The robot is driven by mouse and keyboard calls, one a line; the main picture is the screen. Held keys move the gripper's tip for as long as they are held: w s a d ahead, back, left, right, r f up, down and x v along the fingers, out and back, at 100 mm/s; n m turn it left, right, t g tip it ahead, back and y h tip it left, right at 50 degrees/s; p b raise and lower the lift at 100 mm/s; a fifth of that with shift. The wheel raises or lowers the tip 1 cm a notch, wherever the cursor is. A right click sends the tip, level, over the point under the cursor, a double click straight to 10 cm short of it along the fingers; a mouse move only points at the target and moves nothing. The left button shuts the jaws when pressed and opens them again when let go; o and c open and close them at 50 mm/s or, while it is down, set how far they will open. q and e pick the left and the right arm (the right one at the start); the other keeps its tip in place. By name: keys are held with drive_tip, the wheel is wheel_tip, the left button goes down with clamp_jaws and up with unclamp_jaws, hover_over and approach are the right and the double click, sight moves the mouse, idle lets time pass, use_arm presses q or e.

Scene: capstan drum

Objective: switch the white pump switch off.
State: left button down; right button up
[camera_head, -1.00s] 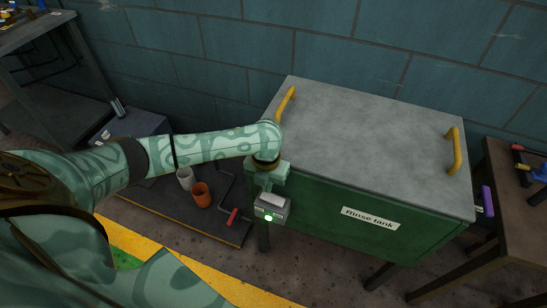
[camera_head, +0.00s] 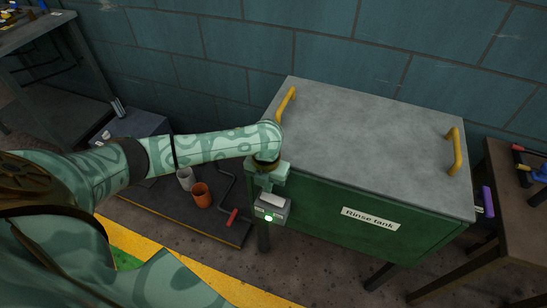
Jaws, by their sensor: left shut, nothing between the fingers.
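The white pump switch (camera_head: 272,202) sits on a small grey box (camera_head: 270,211) at the front left corner of the green rinse tank. A green light (camera_head: 268,218) glows on the box's front. My left gripper (camera_head: 266,188) is shut and empty, pointing down right at the switch, and covers part of it. I cannot tell whether the gripper touches the switch. My right gripper is not in view.
The rinse tank (camera_head: 370,216) has a grey lid (camera_head: 365,140) with two yellow handles. A brown table (camera_head: 510,200) stands at the right.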

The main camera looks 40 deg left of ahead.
sight(268, 195)
use_arm(q)
drive_tip(key=shift+f, duration=0.3)
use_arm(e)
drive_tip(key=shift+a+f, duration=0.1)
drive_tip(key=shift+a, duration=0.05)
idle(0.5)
